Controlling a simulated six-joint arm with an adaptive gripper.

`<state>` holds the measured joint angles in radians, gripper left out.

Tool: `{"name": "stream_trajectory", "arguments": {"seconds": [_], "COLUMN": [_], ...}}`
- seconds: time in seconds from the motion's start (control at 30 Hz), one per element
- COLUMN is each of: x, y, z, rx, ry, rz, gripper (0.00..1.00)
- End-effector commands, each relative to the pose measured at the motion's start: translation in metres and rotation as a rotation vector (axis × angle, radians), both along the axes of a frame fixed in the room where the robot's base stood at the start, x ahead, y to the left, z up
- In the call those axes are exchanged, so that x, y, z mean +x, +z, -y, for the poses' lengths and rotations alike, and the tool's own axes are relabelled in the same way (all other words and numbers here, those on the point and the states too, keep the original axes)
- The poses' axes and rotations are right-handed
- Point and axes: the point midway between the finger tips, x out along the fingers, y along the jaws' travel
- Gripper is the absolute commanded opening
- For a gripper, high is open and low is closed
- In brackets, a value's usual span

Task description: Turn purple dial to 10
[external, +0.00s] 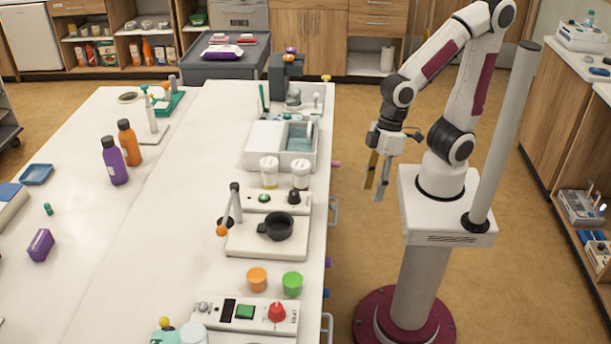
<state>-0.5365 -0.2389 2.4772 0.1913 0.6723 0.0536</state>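I cannot clearly make out a purple dial with numbers. A small orange and purple knob (291,51) sits on top of a dark machine (287,72) at the far end of the white table. A small purple knob (328,262) also shows on the table's right side; I cannot tell if either is the dial. My gripper (373,193) hangs in the air right of the table, pointing down. Its two fingers are apart with nothing between them, and it touches nothing.
The middle of the table is mostly clear.

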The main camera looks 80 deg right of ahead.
Motion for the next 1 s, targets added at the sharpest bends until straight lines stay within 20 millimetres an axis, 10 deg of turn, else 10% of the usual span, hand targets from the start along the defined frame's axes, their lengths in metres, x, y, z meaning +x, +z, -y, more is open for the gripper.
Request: {"name": "stream_trajectory", "arguments": {"seconds": [0.5, 1.0], "x": [0.036, 0.054], "y": [-0.057, -0.130], "z": [-0.110, -0.172], "rx": [0.159, 0.208], "ry": [-0.173, -0.388], "rz": [0.018, 0.097], "gripper": [0.39, 0.39]}}
